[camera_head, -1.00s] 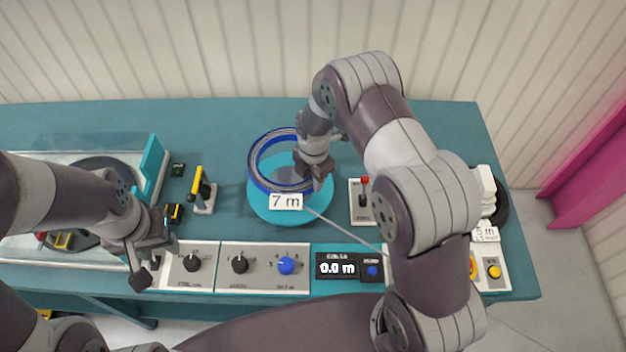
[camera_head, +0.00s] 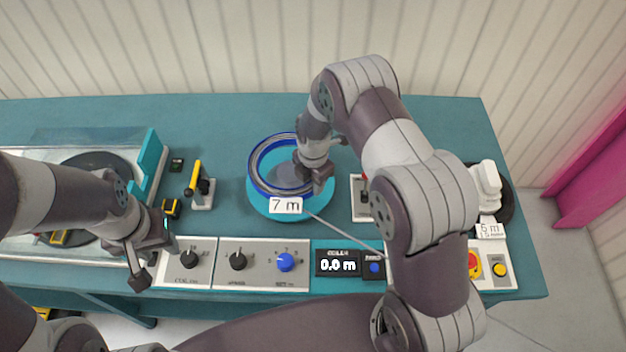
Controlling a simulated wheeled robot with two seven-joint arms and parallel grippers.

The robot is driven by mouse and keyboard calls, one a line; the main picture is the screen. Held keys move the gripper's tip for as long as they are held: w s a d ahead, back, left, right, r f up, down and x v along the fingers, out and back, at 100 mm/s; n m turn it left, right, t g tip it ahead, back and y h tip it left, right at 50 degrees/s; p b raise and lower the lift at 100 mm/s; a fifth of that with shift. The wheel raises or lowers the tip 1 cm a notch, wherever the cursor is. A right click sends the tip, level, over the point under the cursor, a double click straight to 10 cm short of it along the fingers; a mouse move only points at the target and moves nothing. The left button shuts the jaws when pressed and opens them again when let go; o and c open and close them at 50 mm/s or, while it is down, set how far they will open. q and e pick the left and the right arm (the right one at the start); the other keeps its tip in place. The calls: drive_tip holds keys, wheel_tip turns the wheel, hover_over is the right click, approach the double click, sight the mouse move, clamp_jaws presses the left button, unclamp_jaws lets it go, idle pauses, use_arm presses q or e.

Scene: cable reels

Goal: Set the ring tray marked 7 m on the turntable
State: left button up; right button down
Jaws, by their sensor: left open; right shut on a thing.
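The ring tray marked 7 m (camera_head: 254,178) is a blue-rimmed ring with a white label. It is over the teal turntable (camera_head: 318,207); I cannot tell whether it rests fully on it. My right gripper (camera_head: 316,178) is at the ring's right side, shut on its rim, and partly hides it. A thin grey line runs from near the label toward the lower right. My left gripper (camera_head: 150,262) is open and empty, over the left front of the bench, away from the ring.
A control panel with black knobs and a blue knob (camera_head: 285,262) lines the front edge, beside a display (camera_head: 338,263) reading 0.0 m. A yellow-handled lever (camera_head: 198,184) stands left of the turntable. White pieces (camera_head: 488,188) sit at the right. The back of the bench is clear.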

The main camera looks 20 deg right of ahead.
sight(312, 201)
drive_tip(key=shift+w, duration=0.1)
drive_tip(key=shift+f+b, duration=0.95)
drive_tip(key=shift+f, duration=0.3)
drive_tip(key=shift+f+b, duration=0.9)
drive_tip(key=shift+f, duration=0.25)
drive_tip(key=shift+f+b, duration=0.5)
drive_tip(key=shift+f, duration=0.1)
drive_tip(key=c, duration=0.7)
unclamp_jaws()
drive_tip(key=shift+r, duration=0.1)
